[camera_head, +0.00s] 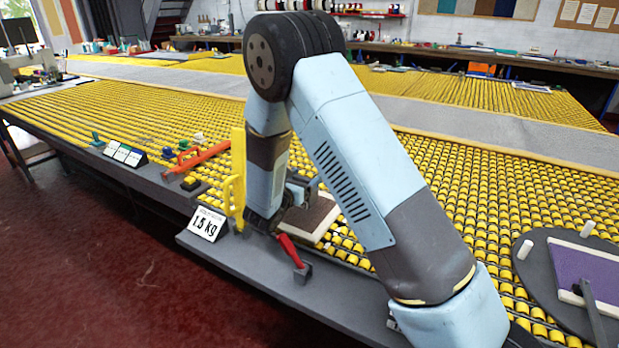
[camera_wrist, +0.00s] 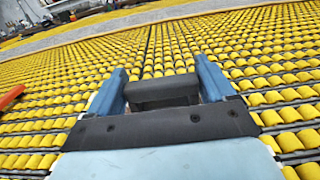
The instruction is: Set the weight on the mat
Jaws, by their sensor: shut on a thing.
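My gripper (camera_wrist: 161,90) is shut on a dark grey block, the weight (camera_wrist: 162,94), which sits between the two blue fingers in the wrist view. In the head view my gripper (camera_head: 298,186) is partly hidden behind my own arm, and the weight cannot be made out clearly. A small brown mat with a cream edge (camera_head: 318,215) lies on the yellow rollers just right of my wrist, partly covered by my arm. A purple piece with a cream edge (camera_head: 585,268) lies on a grey round plate at the right.
A "1.5 kg" sign (camera_head: 207,222) and a yellow upright piece (camera_head: 238,170) stand left of my wrist. A red-handled tool (camera_head: 290,250) lies at the table's front edge. An orange bar (camera_head: 203,156) is farther left. Bare rollers (camera_wrist: 255,75) spread ahead of the fingers.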

